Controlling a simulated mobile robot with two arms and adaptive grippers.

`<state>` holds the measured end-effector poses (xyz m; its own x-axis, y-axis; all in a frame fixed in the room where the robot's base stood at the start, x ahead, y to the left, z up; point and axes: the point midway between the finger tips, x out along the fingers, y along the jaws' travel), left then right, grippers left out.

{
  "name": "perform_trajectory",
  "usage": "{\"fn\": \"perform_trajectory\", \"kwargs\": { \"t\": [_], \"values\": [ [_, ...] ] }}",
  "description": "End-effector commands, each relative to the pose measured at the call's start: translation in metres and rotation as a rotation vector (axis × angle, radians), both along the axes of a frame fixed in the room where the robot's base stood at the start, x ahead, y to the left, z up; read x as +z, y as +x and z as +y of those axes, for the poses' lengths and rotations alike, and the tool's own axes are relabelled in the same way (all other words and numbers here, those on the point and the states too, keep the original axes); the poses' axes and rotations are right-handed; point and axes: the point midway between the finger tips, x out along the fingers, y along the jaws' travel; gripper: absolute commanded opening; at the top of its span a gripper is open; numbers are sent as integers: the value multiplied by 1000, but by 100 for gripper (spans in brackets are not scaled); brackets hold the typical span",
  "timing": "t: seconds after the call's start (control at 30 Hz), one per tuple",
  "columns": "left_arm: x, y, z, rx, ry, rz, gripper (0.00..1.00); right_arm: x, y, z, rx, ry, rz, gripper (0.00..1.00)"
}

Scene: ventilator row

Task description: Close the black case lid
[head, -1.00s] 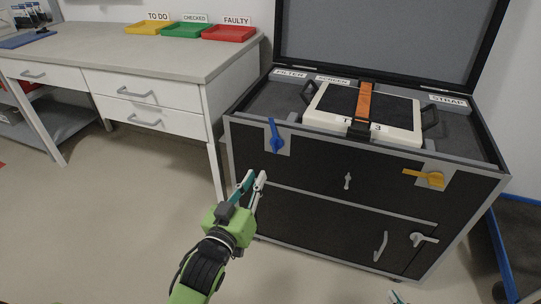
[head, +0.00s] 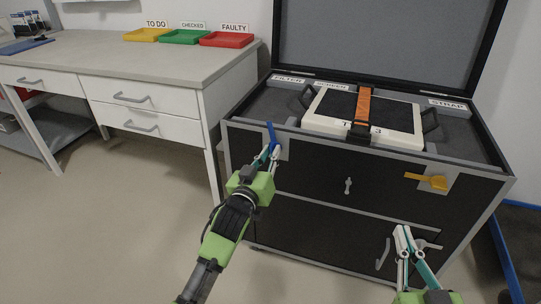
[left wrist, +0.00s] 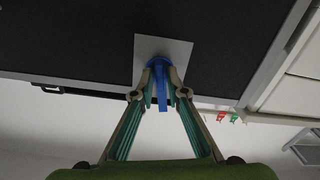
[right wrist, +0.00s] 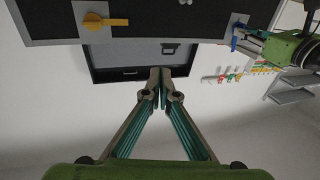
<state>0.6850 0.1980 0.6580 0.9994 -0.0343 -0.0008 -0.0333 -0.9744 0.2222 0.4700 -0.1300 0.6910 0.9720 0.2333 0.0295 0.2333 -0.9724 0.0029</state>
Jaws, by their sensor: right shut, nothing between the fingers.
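The black case (head: 310,170) stands with its grey-lined lid (head: 385,40) raised upright at the back. A blue latch handle (head: 271,134) on the front's left points up; a yellow latch handle (head: 428,181) on the right points left. My left gripper (head: 275,150) is at the blue handle. In the left wrist view, its fingers (left wrist: 162,92) stand either side of the blue handle (left wrist: 161,70), apparently with small gaps. My right gripper (head: 403,232) is shut and empty, in front of the case below the yellow handle. Its closed fingertips also show in the right wrist view (right wrist: 160,75).
A white device (head: 362,120) with an orange strap (head: 362,108) lies in the case under the raised lid. A white bench (head: 130,60) with yellow, green and red trays (head: 226,39) stands left. The floor before the bench is clear.

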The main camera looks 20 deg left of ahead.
Motion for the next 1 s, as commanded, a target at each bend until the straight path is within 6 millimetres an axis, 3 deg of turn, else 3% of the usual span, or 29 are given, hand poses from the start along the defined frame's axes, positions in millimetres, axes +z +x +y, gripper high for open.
{"fn": "perform_trajectory", "kwargs": {
  "t": [0.23, 0.27, 0.3, 0.33, 0.6, 0.77, 1.0],
  "values": [
    [0, 1, 0, 0, 0, 0, 14, 1, 0, 0, 0, 1, -5, 0],
    [0, 1, 0, 0, 0, 0, 11, 1, 0, 0, 0, 1, -5, 0],
    [0, 1, 0, 0, 0, 0, 1, 1, 0, 0, 0, 1, -4, 0],
    [0, 1, 0, 0, 0, 0, 0, 1, 0, 0, 0, 1, -4, 0],
    [1, 1, 0, 0, -9, 1, 0, -1, 0, 0, 0, -3, 13, 0],
    [2, 1, 0, 0, -54, 3, 0, -34, -5, -7, -12, -43, 167, 0],
    [3, 1, 0, 0, -139, 6, 0, -90, -27, -20, -28, -107, 434, 0]
  ]
}}
